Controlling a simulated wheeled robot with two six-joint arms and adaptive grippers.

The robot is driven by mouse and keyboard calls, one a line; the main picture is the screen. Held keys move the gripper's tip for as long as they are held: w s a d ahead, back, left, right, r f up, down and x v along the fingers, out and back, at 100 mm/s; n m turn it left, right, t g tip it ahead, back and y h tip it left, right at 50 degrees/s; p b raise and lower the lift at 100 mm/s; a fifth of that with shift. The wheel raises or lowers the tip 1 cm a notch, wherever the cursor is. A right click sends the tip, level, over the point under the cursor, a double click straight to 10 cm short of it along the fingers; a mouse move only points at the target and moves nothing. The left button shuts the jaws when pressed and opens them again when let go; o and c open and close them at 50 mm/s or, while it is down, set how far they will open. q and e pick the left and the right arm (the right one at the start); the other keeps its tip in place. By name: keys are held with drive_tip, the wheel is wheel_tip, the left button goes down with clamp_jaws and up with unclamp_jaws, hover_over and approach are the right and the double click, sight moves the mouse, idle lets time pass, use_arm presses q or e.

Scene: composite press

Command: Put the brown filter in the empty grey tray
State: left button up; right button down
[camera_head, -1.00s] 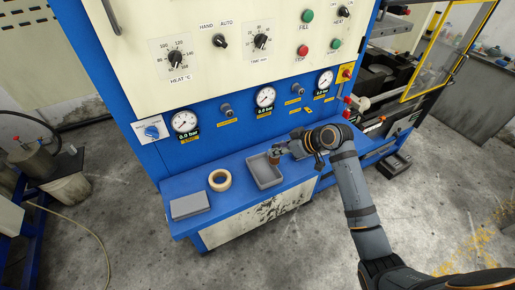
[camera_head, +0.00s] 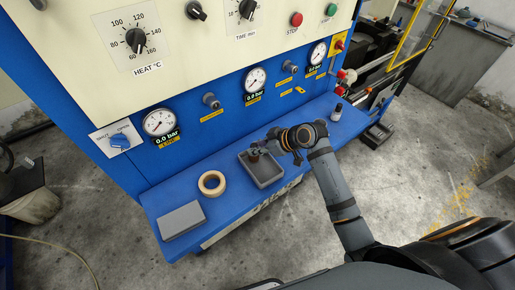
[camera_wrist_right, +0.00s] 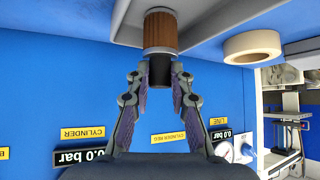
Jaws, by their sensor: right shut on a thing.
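The grey tray (camera_head: 268,184) is on the blue ledge of the press, and part of it shows at the top of the right wrist view (camera_wrist_right: 215,14). The brown filter (camera_wrist_right: 160,32) has a ribbed brown body, grey ends and a black neck. It is upright at the tray's left part in the head view (camera_head: 254,155). I cannot tell whether its base touches the tray floor. My right gripper (camera_wrist_right: 160,76) is shut on the filter's black neck; in the head view it reaches over the tray from the right (camera_head: 264,150). My left gripper is not in view.
A cream tape roll (camera_head: 201,184) lies left of the tray, and a grey block (camera_head: 181,221) lies farther left. A small dark bottle (camera_head: 338,112) stands at the ledge's right end. The press panel with gauges (camera_head: 254,80) rises close behind the tray.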

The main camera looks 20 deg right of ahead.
drive_tip(key=shift+s+f, duration=0.1)
drive_tip(key=c, duration=1.4)
unclamp_jaws()
drive_tip(key=shift+s+d, duration=0.2)
drive_tip(key=shift+s, duration=0.05)
drive_tip(key=shift+c, duration=0.2)
drive_tip(key=shift+o, duration=1.3)
drive_tip(key=shift+s+r, duration=0.25)
drive_tip(key=shift+w, duration=0.1)
drive_tip(key=shift+d+r, duration=0.2)
drive_tip(key=shift+d, duration=0.1)
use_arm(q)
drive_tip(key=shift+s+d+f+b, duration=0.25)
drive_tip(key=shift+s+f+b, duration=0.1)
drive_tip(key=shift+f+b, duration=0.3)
use_arm(e)
drive_tip(key=v, duration=1.1)
drive_tip(key=shift+s, duration=0.2)
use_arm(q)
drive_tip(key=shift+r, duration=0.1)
use_arm(e)
drive_tip(key=shift+r, duration=0.15)
